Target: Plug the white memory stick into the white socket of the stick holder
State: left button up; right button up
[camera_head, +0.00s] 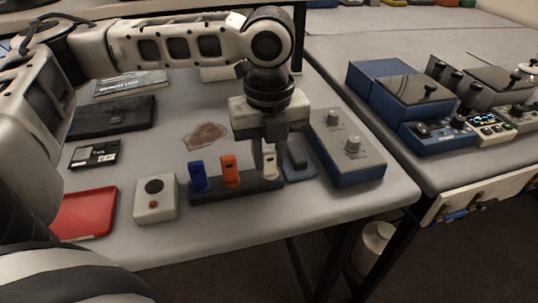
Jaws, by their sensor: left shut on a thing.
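The dark stick holder (237,192) lies near the front edge of the table. A blue stick (198,176) and an orange stick (230,170) stand upright in it. The white memory stick (269,166) is upright at the holder's right end, directly below my left gripper (271,148). The gripper points down and is shut on the top of the white stick. The stick's lower end meets the holder in this view, but I cannot tell how deep it sits. The white socket is hidden. My right gripper is not in view.
A grey-blue box with two knobs (348,165) stands close right of the gripper. A white button box (156,199) and a red tray (88,213) are to the left. A dark case (112,117) lies further back. A second table with blue devices (412,89) is at right.

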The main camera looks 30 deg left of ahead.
aim_at(270, 151)
pick_arm(q)
notch_tip(270, 151, up, 3)
jog(key=shift+r+p, duration=0.1)
jog(key=shift+p, duration=0.2)
jog(key=s+d+r+p, duration=0.1)
jog(key=s+d+r, duration=0.2)
jog(key=s+r, duration=0.6)
jog(key=s, duration=0.4)
jog(key=shift+s+d+r+p, duration=0.15)
jog(key=shift+s+r+p, duration=0.2)
jog(key=shift+p, duration=0.05)
